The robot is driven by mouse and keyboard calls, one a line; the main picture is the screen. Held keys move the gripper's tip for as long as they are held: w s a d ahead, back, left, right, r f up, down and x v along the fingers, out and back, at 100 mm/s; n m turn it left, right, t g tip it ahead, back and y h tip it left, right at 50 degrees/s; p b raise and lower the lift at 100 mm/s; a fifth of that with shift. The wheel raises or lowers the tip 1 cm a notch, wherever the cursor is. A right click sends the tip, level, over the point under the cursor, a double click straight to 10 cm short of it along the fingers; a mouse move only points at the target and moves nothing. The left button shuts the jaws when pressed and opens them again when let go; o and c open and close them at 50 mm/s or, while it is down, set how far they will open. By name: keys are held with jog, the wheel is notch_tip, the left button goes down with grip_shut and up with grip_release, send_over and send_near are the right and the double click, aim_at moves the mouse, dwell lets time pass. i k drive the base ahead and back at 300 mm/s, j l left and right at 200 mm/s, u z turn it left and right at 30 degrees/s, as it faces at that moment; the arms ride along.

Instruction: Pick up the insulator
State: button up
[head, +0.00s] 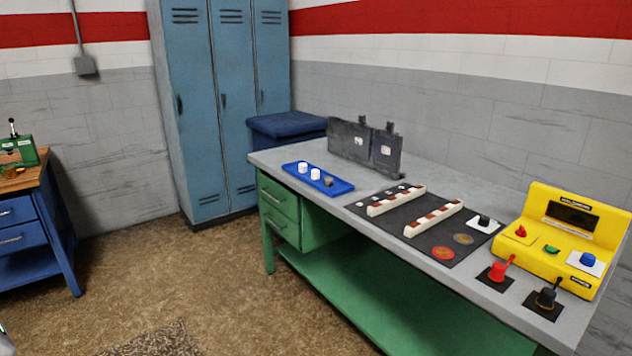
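The likely insulators are two small white cylinders, a left one (303,167) and a right one (315,174). They stand upright in a shallow blue tray (338,188) on the grey bench top. A small dark grey piece (328,181) stands to their right in the same tray. Several small white pieces also lie on the black mat (432,256), too small to identify. I cannot tell for certain which piece is the insulator. My gripper is not in view.
Two white rails (397,200) (434,218) lie on the mat. Dark upright plates (364,147) stand behind the tray. Blue lockers (222,110) stand behind; the floor in front is clear.

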aim_at(315, 172)
jog(key=i+j, duration=0.1)
jog(key=i, duration=0.45)
jog(key=i+j+z, duration=0.1)
jog(key=i, duration=0.45)
jog(key=i+j, duration=0.1)
jog(key=i, duration=0.45)
jog(key=i+j+z, duration=0.1)
jog(key=i, duration=0.45)
jog(key=i+j, duration=0.25)
jog(key=i, duration=0.3)
jog(key=i+j+z, duration=0.1)
jog(key=i, duration=0.45)
